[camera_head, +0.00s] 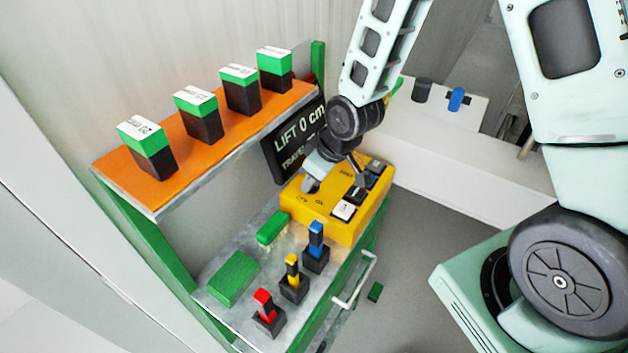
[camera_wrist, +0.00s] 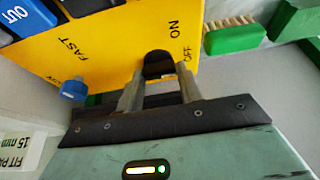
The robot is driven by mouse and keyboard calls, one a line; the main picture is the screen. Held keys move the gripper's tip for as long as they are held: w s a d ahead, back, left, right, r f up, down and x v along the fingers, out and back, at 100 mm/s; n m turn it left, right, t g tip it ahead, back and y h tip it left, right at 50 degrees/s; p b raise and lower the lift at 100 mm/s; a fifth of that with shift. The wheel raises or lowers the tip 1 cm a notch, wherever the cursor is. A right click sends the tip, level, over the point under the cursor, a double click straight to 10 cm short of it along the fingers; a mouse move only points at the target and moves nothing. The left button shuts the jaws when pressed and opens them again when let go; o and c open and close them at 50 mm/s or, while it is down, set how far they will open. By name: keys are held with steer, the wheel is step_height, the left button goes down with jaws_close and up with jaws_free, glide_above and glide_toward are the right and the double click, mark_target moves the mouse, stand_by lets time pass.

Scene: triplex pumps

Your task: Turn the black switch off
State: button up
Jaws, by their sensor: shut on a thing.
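The black switch (camera_wrist: 158,64) is on the yellow control box (camera_wrist: 110,50), next to the printed words ON and OFF, in the wrist view. My gripper (camera_wrist: 160,78) has one finger on each side of the switch and is shut on it. The fingers cover part of the switch, so its exact tilt is hard to tell. In the head view my gripper (camera_head: 312,184) is down at the left part of the yellow box (camera_head: 325,222); the black switch is hidden there.
A blue knob (camera_wrist: 73,90) sits on the box. A black display (camera_head: 295,137) reading LIFT 0 cm stands behind. Red (camera_head: 265,303), yellow (camera_head: 292,270) and blue (camera_head: 316,240) handled pieces stand in front. Several green-black blocks stand on the orange shelf (camera_head: 130,180).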

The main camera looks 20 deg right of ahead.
stand_by(0.3)
steer(key=o, duration=0.7)
steer(key=shift+r, duration=0.1)
steer(key=p+v, duration=0.5)
steer(key=v, duration=1.2)
steer(key=shift+s, duration=0.2)
steer(key=shift+a+r, duration=0.1)
